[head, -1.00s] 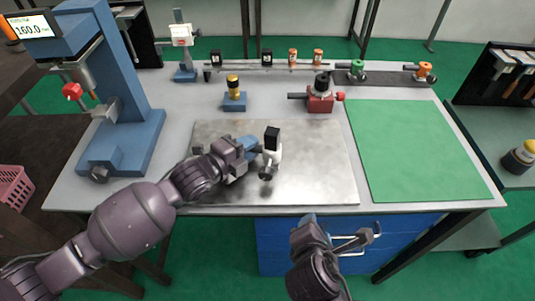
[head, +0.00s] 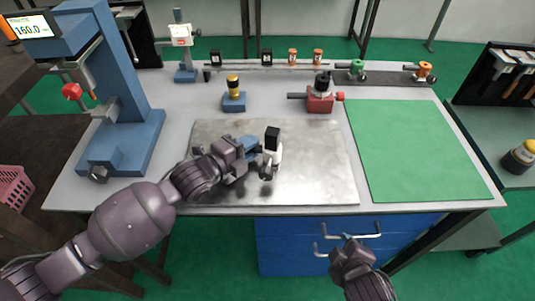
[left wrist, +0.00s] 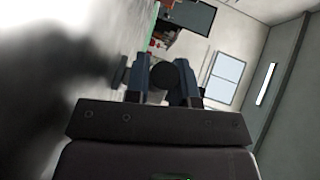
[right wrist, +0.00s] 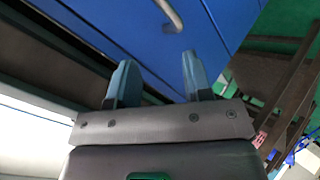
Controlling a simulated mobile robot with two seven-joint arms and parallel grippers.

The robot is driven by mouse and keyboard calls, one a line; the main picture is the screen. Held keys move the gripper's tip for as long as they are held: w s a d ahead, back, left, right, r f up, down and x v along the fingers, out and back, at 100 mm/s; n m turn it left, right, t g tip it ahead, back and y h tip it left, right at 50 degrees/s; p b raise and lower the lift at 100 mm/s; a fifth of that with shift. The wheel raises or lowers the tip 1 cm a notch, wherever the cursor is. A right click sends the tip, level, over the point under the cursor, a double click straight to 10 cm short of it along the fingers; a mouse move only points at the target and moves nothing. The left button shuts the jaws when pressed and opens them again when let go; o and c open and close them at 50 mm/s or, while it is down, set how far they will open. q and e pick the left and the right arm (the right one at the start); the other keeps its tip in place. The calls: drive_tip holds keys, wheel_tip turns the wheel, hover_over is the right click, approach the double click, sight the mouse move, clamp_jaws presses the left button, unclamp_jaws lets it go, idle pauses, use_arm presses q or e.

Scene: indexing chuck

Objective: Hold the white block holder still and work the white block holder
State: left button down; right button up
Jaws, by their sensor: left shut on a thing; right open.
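The white block holder (head: 274,156) stands on the grey metal plate (head: 315,180), with a black block (head: 272,137) at its top and a dark round knob (head: 266,173) low on its near side. My left gripper (head: 254,148) is shut on the holder from the left; its fingers hide part of it. In the left wrist view a dark round part (left wrist: 168,77) shows between the fingers. My right gripper (head: 347,241) is low in front of the bench, apart from the holder. In the right wrist view its fingers (right wrist: 157,80) are apart with nothing between them.
Blue drawers (head: 290,240) with metal handles are close behind my right gripper. A blue press (head: 125,120) stands at the left. A red fixture (head: 320,102) and a blue stand (head: 235,102) sit behind the plate. The green mat (head: 415,150) at the right is clear.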

drive_tip(key=shift+s+d+f+m+t, duration=0.15)
drive_tip(key=shift+s+d+f+m, duration=0.15)
drive_tip(key=shift+d+m, duration=0.65)
drive_tip(key=shift+s+d+f+m+t, duration=0.1)
drive_tip(key=shift+s+d+f+m, duration=0.2)
drive_tip(key=shift+d+m, duration=0.6)
drive_tip(key=shift+s+d+f+m+t, duration=0.25)
drive_tip(key=shift+d+m, duration=0.35)
drive_tip(key=shift+m, duration=0.65)
drive_tip(key=n+t+h, duration=0.3)
drive_tip(key=n+t, duration=0.4)
drive_tip(key=n, duration=2.4)
approach(266, 178)
drive_tip(key=shift+w+d+f, duration=0.1)
drive_tip(key=shift+w+d, duration=0.15)
drive_tip(key=shift+w, duration=1.3)
drive_tip(key=shift+w+d+r, duration=0.1)
drive_tip(key=shift+w+d, duration=0.15)
drive_tip(key=shift+w, duration=1.25)
drive_tip(key=shift+w+d+f, duration=0.1)
drive_tip(key=shift+w+d, duration=0.2)
drive_tip(key=shift+w, duration=1.25)
